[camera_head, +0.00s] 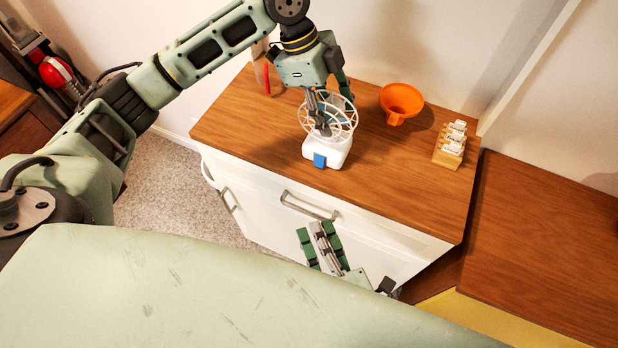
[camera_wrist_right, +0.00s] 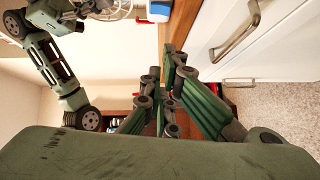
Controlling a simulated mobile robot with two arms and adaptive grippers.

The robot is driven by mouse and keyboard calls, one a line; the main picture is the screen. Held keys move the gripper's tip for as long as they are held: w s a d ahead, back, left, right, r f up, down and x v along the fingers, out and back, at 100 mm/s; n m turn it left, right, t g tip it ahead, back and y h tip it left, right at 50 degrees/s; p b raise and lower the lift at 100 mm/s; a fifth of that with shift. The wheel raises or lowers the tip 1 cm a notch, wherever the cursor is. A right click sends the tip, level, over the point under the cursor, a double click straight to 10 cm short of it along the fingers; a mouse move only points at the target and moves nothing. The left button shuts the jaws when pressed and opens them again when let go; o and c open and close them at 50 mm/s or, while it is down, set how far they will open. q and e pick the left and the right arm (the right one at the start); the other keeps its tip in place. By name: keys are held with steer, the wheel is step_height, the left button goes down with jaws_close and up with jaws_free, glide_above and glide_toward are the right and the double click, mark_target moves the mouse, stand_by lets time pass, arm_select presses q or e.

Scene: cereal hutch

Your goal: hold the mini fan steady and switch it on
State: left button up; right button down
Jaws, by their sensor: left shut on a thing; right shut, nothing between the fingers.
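The mini fan (camera_head: 326,148) stands upright on the wooden top of the white cabinet, near its front edge. It has a white base, a round white wire cage and a blue switch (camera_head: 320,160) on the front of the base. My left gripper (camera_head: 322,130) reaches down from above and is shut on the fan at its cage; the exact contact is partly hidden by the wires. My right gripper (camera_head: 318,232) is shut and empty, in front of the cabinet and below the fan. In the right wrist view, the fan's base (camera_wrist_right: 160,8) shows at the top edge, beyond the right fingers (camera_wrist_right: 170,60).
An orange funnel (camera_head: 401,102) stands right of the fan. A wooden rack with white pieces (camera_head: 450,146) is farther right. A red object (camera_head: 267,78) is at the back left. Drawer handles (camera_head: 308,206) stick out near my right gripper. The front right countertop is clear.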

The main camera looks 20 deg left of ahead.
mark_target(309, 180)
steer(key=x, duration=0.4)
steer(key=w+d+x, duration=0.1)
steer(key=x, duration=0.7)
steer(key=shift+w+d+f, duration=0.15)
steer(key=shift+w+d, duration=0.1)
steer(key=shift+w, duration=0.55)
